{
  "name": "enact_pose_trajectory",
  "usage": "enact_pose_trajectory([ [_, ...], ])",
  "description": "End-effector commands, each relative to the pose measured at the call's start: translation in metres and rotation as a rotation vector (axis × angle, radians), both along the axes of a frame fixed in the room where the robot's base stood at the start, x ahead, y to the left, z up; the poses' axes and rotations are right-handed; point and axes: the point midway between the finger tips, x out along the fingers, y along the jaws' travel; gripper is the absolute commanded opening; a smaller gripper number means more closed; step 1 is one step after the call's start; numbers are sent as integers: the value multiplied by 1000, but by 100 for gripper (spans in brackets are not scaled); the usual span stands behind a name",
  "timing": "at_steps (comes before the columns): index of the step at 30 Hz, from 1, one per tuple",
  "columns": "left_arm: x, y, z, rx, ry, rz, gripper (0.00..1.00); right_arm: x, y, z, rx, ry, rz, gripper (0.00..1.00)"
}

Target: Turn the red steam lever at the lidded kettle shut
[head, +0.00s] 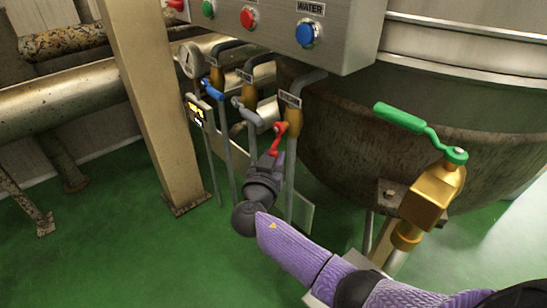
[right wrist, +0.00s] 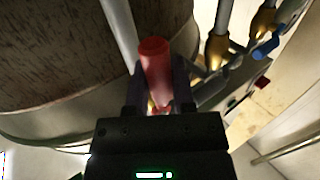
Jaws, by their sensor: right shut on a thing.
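The red steam lever (head: 279,136) sits on the rightmost of three valve pipes beside the kettle (head: 350,150), under a small label. It points down and slightly left from its brass valve (head: 294,114). My right gripper (head: 276,160) reaches up from below and is shut on the lever's lower end. In the right wrist view the red handle (right wrist: 155,68) stands between the two dark fingers (right wrist: 158,95); its base is partly hidden by the gripper. My left gripper is not in view.
A blue lever (head: 213,90) and a grey lever (head: 246,112) sit on pipes close to the left. A green-handled brass valve (head: 430,195) stands at right. The button panel (head: 345,40) overhangs the pipes. A beige post (head: 150,100) stands left; green floor (head: 120,260) is open.

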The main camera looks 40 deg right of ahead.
Motion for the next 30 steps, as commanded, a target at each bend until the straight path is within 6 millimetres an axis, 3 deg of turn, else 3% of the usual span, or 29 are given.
enact_pose_trajectory([
  [15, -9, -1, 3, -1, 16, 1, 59, 0, 1, -1, 2, 3, 1, 0],
  [30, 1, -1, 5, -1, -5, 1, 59, -3, 0, 1, -1, 30, 1, 0],
])
